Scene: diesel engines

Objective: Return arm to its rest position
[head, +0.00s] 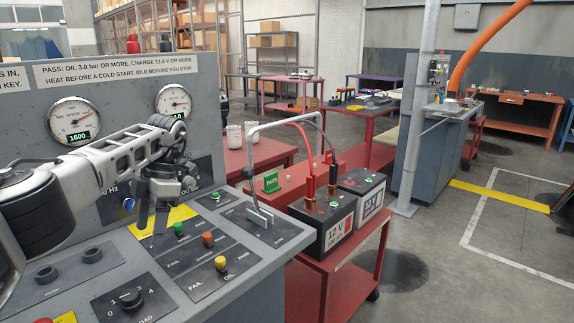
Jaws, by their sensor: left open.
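My left arm (110,160) comes in from the left and reaches across the grey control console (110,262). My left gripper (152,226) points down over the console, its two fingers apart with nothing between them. It hangs left of the green knob (179,229) and in front of a yellow patch (185,213) on the panel. I cannot tell whether the fingertips touch the panel. My right gripper is out of view.
The console has an orange knob (208,239), a yellow knob (221,263), a load dial (130,298) and upright gauges (74,120). A grey lever (257,170) stands at its right. Batteries (322,218) sit on a red cart (340,268) beyond. Open floor lies right.

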